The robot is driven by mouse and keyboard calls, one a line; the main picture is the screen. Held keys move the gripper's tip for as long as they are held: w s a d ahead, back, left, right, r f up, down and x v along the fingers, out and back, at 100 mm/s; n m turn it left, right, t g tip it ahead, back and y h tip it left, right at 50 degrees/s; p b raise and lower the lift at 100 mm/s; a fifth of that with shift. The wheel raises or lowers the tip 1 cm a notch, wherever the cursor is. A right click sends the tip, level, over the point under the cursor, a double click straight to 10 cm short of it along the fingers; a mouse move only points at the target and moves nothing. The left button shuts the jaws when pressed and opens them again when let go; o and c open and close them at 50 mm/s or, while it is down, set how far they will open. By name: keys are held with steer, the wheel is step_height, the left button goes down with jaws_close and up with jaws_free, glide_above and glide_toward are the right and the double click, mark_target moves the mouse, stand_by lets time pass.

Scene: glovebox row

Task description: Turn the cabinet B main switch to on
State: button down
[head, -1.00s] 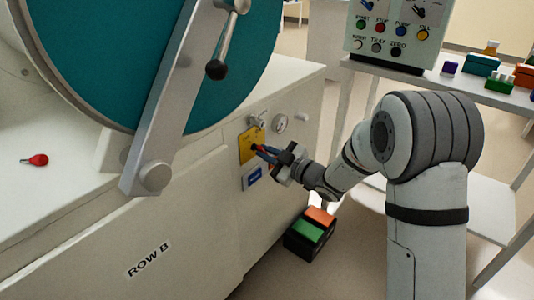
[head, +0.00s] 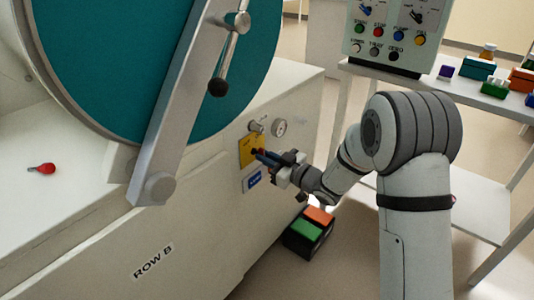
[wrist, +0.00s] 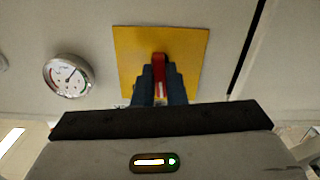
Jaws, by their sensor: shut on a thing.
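The main switch has a red handle (wrist: 160,72) on a yellow plate (wrist: 198,50) in the wrist view. The yellow plate (head: 245,153) also shows in the head view, on the cabinet's front panel below the big teal disc. My gripper (wrist: 160,88) is shut on the red handle, with a dark blue finger on each side of it. In the head view my gripper (head: 262,155) reaches the plate from the right and hides most of the handle. In the wrist view the handle looks in line with the fingers. I cannot read any on or off marking.
A round gauge (head: 279,128) and a small metal valve (head: 256,127) sit near the plate. A blue label (head: 253,180) is below it. A box with green and orange tops (head: 308,232) stands on the floor. A red-ended tool (head: 43,168) lies on the ledge.

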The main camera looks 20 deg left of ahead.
steer(key=shift+m+p, duration=0.3)
steer(key=shift+m, duration=0.3)
steer(key=c, duration=1.5)
jaws_free()
steer(key=p+v, duration=0.1)
steer(key=v, duration=0.6)
steer(key=shift+s+d, duration=0.15)
steer(key=shift+d, duration=0.2)
